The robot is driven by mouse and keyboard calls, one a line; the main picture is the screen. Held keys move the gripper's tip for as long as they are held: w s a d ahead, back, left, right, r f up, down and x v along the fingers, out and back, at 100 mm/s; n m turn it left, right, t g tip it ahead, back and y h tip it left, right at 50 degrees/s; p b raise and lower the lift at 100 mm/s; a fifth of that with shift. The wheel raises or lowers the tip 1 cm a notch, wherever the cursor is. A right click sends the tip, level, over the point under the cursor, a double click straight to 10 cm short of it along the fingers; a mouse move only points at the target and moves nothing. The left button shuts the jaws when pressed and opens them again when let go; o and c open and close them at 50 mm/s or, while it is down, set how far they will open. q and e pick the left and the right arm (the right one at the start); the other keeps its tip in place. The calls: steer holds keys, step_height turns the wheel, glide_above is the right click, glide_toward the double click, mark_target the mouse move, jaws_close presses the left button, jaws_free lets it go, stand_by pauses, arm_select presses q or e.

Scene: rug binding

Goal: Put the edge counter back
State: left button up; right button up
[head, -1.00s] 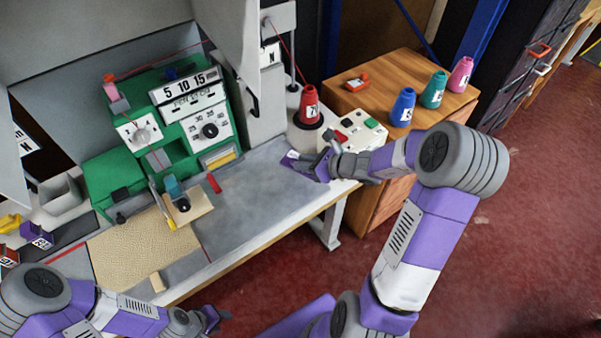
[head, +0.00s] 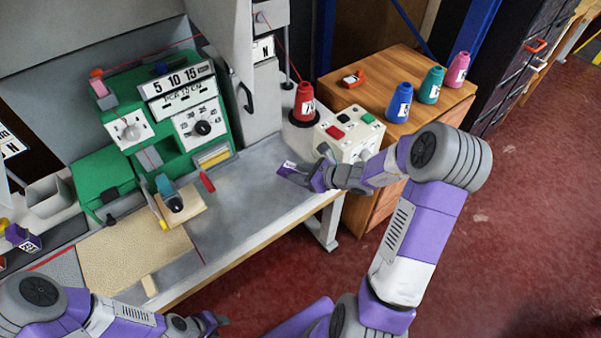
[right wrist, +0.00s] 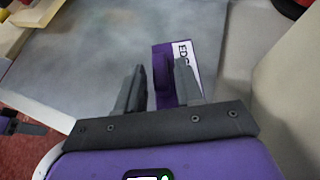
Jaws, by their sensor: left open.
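The edge counter (right wrist: 163,95) is a flat purple piece with a raised purple grip and a white label reading "ED", partly hidden by a finger in the right wrist view. In the head view its white label (head: 289,165) shows at the tip of my right gripper (head: 308,174), over the right part of the grey bench top. My left gripper (head: 212,322) is open and empty at the bottom, off the bench's front edge.
A green machine (head: 165,115) with dials stands behind the bench. A white button box (head: 348,136) and red cone (head: 305,103) are close to my right gripper. A tan board (head: 135,250) lies left. The grey bench top (head: 245,205) is clear mid-right.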

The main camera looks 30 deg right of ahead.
steer(key=shift+o, duration=0.7)
steer(key=shift+r, duration=0.2)
steer(key=p+v, duration=0.4)
steer(key=v, duration=0.8)
steer(key=shift+s, duration=0.1)
